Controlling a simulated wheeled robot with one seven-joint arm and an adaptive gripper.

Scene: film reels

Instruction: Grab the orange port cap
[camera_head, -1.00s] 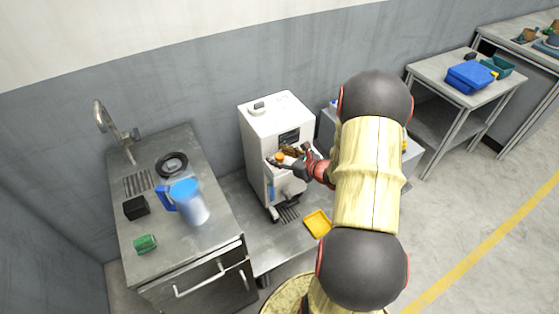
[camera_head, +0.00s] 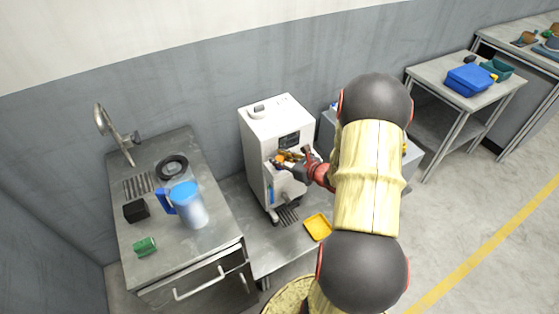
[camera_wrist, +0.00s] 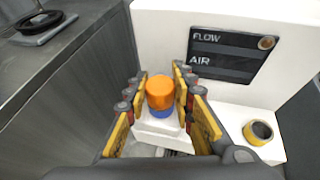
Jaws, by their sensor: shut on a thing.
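The orange port cap (camera_wrist: 159,90) is a short round cap in the middle of the wrist view. It sits above a blue ring (camera_wrist: 158,113) on a white ledge of the machine. My gripper (camera_wrist: 161,84) has its yellow and black fingers on both sides of the cap and is shut on it. In the head view my gripper (camera_head: 291,159) is at the front of the white machine (camera_head: 262,128), and the cap is a small orange patch there, mostly hidden by the fingers. I cannot tell whether the cap is still seated on the blue ring.
A panel (camera_wrist: 227,53) marked FLOW and AIR stands just beyond the fingers. A yellow ring with a dark centre (camera_wrist: 258,132) is to the right on the machine. A yellow tray (camera_head: 318,227) lies below, and a blue-lidded pitcher (camera_head: 190,206) stands on the left counter (camera_head: 200,249).

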